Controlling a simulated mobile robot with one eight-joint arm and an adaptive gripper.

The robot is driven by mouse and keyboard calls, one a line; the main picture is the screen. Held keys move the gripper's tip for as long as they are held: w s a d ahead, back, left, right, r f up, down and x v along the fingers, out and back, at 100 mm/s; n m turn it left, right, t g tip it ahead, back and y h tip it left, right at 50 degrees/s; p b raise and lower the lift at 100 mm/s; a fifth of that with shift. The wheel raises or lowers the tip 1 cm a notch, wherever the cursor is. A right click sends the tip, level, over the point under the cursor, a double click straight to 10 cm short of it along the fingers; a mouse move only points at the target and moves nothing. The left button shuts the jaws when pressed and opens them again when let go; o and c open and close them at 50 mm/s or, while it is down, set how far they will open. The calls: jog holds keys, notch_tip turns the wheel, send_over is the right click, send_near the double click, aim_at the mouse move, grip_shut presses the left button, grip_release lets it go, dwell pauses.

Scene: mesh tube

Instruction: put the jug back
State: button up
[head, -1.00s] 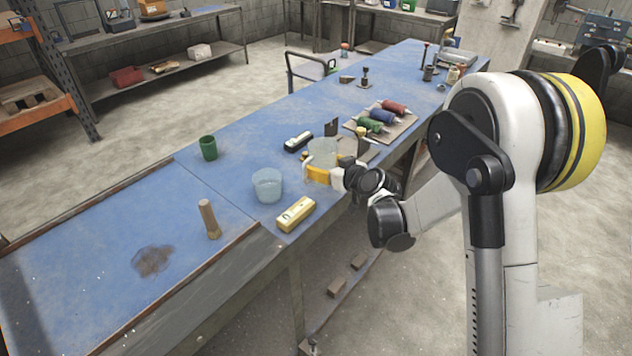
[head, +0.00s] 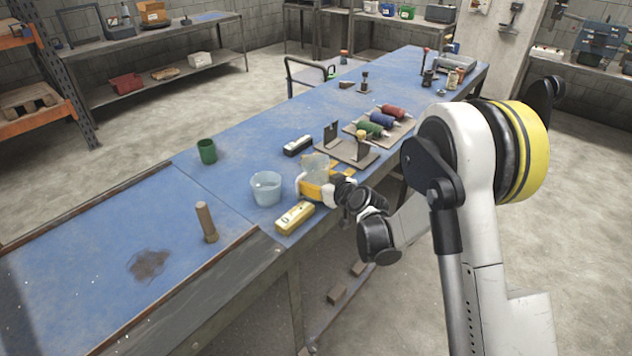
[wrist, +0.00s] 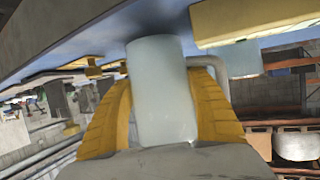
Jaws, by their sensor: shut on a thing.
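My gripper (head: 314,187), with yellow fingers, is shut around a pale translucent jug (head: 316,162) near the bench's right edge. The fingers hide its lower part in the head view. In the wrist view the jug (wrist: 160,88) fills the space between the two yellow fingers (wrist: 163,105), and a curved handle (wrist: 216,72) shows beside it. Just behind the jug is a flat brown stand (head: 343,151) with two dark upright plates; no jug is on it. I cannot tell whether the jug touches the bench.
A clear tub (head: 266,189) stands close left of my gripper; a yellow box (head: 295,217) lies in front of it. A black-and-white block (head: 298,145), a green cup (head: 207,151), a wooden peg (head: 206,222) and a rack of coloured rolls (head: 383,122) are also on the blue bench (head: 150,220).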

jog(key=shift+f, duration=0.25)
jog(key=o, duration=1.4)
jog(key=shift+o, duration=0.2)
jog(key=shift+r, duration=0.25)
jog(key=s+d+r+m+g+h+p, duration=0.1)
jog(key=s+d+r, duration=0.4)
jog(key=s+r, duration=0.15)
jog(key=s+d+r+h+p, duration=0.1)
jog(key=s+d+r+p, duration=0.1)
jog(key=s+d+r, duration=0.45)
jog(key=s+d+r+m+g+h, duration=0.1)
jog(key=s+d, duration=0.2)
jog(key=s, duration=0.5)
jog(key=s+d+r+m+g+h, duration=0.1)
jog(key=s+d+m+h, duration=0.1)
jog(key=s, duration=0.7)
jog(key=s+d+r+m+g+h, duration=0.1)
jog(key=s+d+m+h, duration=0.1)
jog(key=s+d, duration=0.3)
jog(key=s, duration=0.3)
jog(key=shift+s+g, duration=0.3)
